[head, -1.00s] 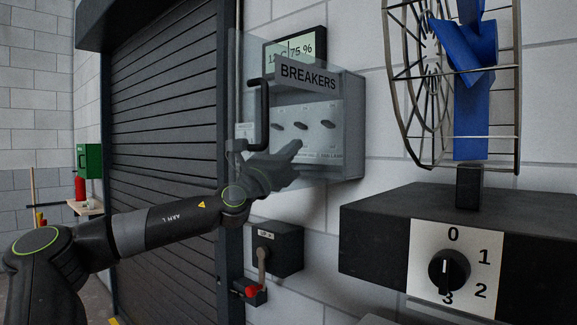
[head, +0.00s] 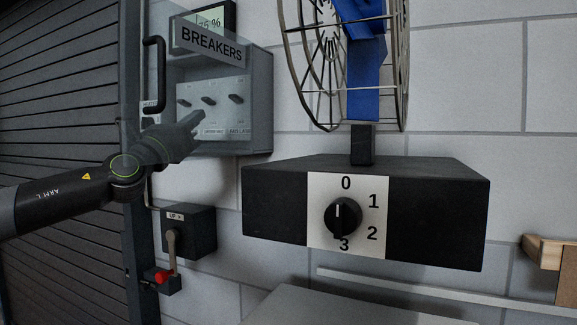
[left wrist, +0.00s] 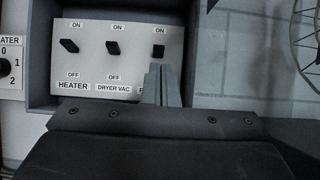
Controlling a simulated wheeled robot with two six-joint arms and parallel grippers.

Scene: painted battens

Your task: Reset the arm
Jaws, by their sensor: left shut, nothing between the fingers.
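My left arm comes in from the left in the head view. Its gripper (head: 198,118) is shut and empty, in front of the lower part of the breaker box (head: 262,100). In the left wrist view the closed fingers (left wrist: 160,72) reach up just below the rightmost breaker switch (left wrist: 158,50); I cannot tell whether they touch it. The HEATER switch (left wrist: 69,46) and the DRYER VAC switch (left wrist: 113,47) sit to its left. The fingers mostly hide the third switch's lower label. My right gripper is in neither view.
A black box with a 0-to-3 dial (head: 342,216) carries a caged blue fan (head: 366,75). A lever box (head: 190,230) with a red knob (head: 162,277) hangs below. A dark shutter (head: 60,90) is at left.

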